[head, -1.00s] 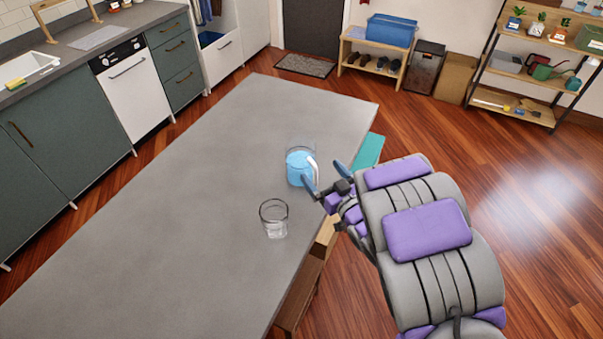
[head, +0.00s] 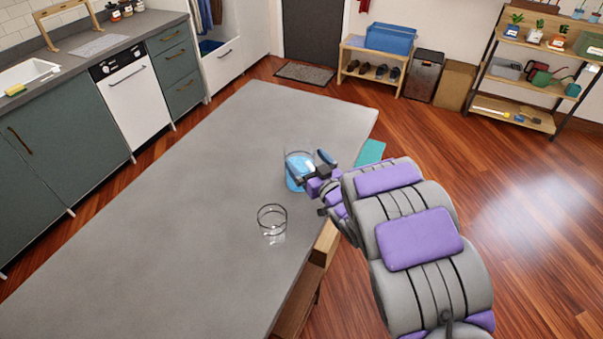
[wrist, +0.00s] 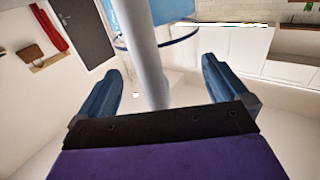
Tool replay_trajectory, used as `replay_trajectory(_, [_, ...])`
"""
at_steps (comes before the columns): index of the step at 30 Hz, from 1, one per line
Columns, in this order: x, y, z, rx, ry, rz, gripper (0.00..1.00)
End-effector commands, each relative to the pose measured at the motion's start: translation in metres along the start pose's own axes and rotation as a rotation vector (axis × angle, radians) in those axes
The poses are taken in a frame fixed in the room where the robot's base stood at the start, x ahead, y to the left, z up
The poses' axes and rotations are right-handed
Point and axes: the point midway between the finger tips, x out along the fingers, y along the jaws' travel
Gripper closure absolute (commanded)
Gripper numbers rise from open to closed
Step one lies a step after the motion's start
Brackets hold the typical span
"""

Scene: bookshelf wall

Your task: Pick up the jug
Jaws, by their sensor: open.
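The jug (head: 293,181) stands upright on the grey counter near its right edge, clear-walled with light blue contents. Its white handle (wrist: 148,60) shows in the wrist view, running down between my two fingers. My gripper (head: 312,164) is at the jug's right side, in front of part of it in the head view. The blue fingers are open, one on each side of the handle, with gaps left between them and it in the wrist view (wrist: 158,85).
A clear drinking glass (head: 272,220) stands on the grey counter (head: 170,210), a short way in front of the jug. The counter left of both is bare. A teal seat (head: 370,153) and a wooden piece (head: 324,245) sit beside the counter's right edge.

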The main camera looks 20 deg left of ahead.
Motion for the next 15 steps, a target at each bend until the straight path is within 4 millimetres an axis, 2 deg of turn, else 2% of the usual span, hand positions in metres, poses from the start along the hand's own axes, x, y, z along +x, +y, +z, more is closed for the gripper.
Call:
replay_trajectory(2, [0.0005, -0.0006, 0.0000, -0.001, 0.000, -0.001, 0.02])
replay_trajectory(15, [0.0008, -0.0007, 0.0004, -0.001, -0.001, -0.001, 0.44])
